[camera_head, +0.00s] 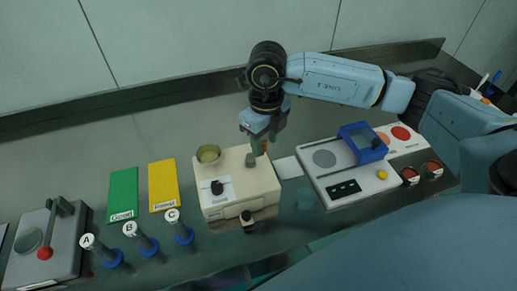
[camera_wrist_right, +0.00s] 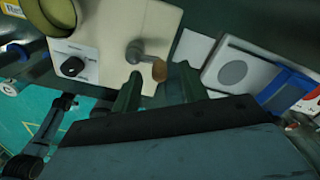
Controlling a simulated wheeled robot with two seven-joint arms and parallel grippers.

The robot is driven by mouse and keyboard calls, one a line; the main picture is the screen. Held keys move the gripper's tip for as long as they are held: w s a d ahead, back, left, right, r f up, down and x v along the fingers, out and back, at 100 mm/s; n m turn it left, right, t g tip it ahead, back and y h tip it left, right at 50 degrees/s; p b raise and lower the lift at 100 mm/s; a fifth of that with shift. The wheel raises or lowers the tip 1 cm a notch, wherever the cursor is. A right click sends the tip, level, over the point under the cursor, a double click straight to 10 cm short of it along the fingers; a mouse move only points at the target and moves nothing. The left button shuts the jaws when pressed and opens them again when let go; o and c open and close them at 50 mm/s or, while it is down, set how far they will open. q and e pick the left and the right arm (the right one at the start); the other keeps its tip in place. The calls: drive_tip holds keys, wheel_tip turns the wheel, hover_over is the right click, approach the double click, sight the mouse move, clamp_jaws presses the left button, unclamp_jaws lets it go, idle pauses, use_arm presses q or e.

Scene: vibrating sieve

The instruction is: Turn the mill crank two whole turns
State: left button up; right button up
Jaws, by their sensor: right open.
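The mill is a cream box (camera_head: 228,188) with a bowl-like hopper (camera_head: 208,154) on its top left and a black dial (camera_head: 217,187) on a pale panel. Its crank (camera_wrist_right: 140,54) is a grey arm with a brown knob (camera_wrist_right: 159,70), which points right and toward the wrist camera in the right wrist view. My right gripper (camera_head: 258,143) comes down over the mill's far right part. In the right wrist view my right gripper (camera_wrist_right: 158,76) is open, with the knob between its fingertips and gaps on both sides. Its height relative to the knob is unclear. My left gripper is out of view.
A white sieve unit (camera_head: 318,181) with a blue frame (camera_head: 347,130) stands right of the mill. A green card (camera_head: 123,192), a yellow card (camera_head: 164,182) and blue-based posts marked A, B, C lie left. A grey lever box (camera_head: 45,250) stands far left.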

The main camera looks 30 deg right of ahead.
drive_tip(key=shift+r+p, duration=1.5)
drive_tip(key=shift+r, duration=1.3)
drive_tip(key=shift+f, duration=0.1)
